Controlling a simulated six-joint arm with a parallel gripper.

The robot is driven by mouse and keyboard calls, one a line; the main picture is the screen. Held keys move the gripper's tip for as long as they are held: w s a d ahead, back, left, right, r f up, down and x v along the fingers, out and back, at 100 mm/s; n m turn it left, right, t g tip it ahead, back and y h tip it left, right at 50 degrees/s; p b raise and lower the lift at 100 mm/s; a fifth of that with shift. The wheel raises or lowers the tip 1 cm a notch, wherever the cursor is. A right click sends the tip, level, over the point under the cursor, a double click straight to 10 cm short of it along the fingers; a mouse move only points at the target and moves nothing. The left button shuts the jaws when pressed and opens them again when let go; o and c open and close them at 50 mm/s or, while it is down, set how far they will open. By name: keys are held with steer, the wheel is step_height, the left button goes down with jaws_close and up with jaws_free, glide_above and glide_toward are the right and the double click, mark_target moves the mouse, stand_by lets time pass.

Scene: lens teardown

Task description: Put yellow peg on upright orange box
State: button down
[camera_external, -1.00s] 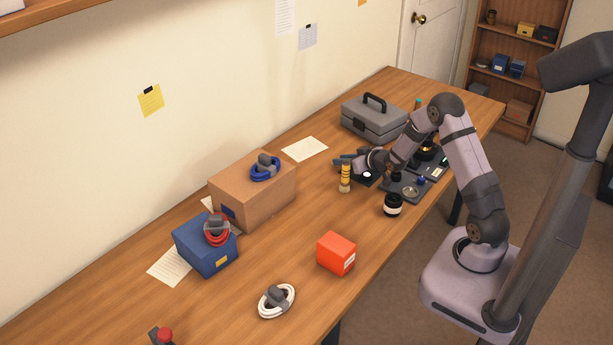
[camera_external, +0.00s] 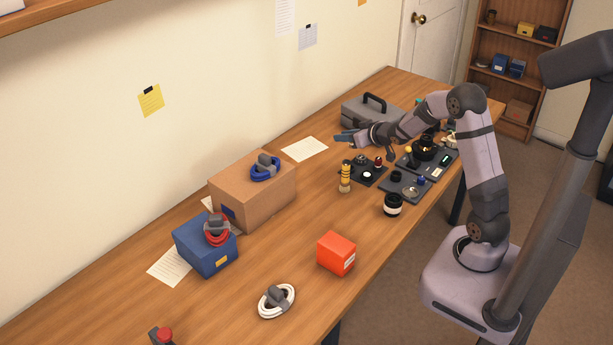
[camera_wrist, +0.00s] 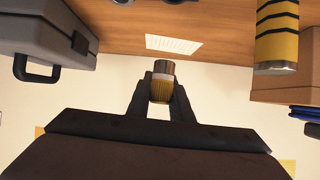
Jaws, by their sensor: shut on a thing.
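My gripper (camera_external: 344,137) is raised above the table, pointing level towards the wall. In the wrist view its fingers (camera_wrist: 160,95) are shut on a yellow ribbed peg (camera_wrist: 161,90) with a pale band and a brown end. The external view does not clearly show the held peg. The orange box (camera_external: 336,254) stands on the table nearer the camera, well away from the gripper; its top is bare. A black-striped yellow cylinder (camera_external: 345,177) stands on the table below the gripper; it also shows in the wrist view (camera_wrist: 277,35).
Dark trays (camera_external: 404,186) with small parts, including a yellow knob (camera_external: 408,150), lie under my arm. A grey toolbox (camera_external: 368,112) is behind. A cardboard box (camera_external: 252,192) and a blue box (camera_external: 204,247) bear coiled cables. A white cable coil (camera_external: 277,301) lies left of the orange box.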

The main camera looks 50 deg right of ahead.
steer(key=w+a+r+n+y+p, duration=0.2)
steer(key=w+a+r+p, duration=0.1)
steer(key=a+r+p, duration=0.5)
steer(key=s+a+n+y+p, duration=0.2)
steer(key=s+a+y+p, duration=0.15)
steer(key=a, duration=0.75)
steer(key=n+g+y+p, duration=0.2)
steer(key=n+g+y, duration=0.7)
steer(key=n, duration=0.5)
glide_above(336, 254)
steer(key=w, duration=0.3)
step_height(336, 254, down, 10)
steer(key=shift+s+r, duration=0.15)
steer(key=shift+s, duration=0.05)
steer(key=shift+a, duration=0.1)
steer(key=c, duration=1.6)
jaws_free()
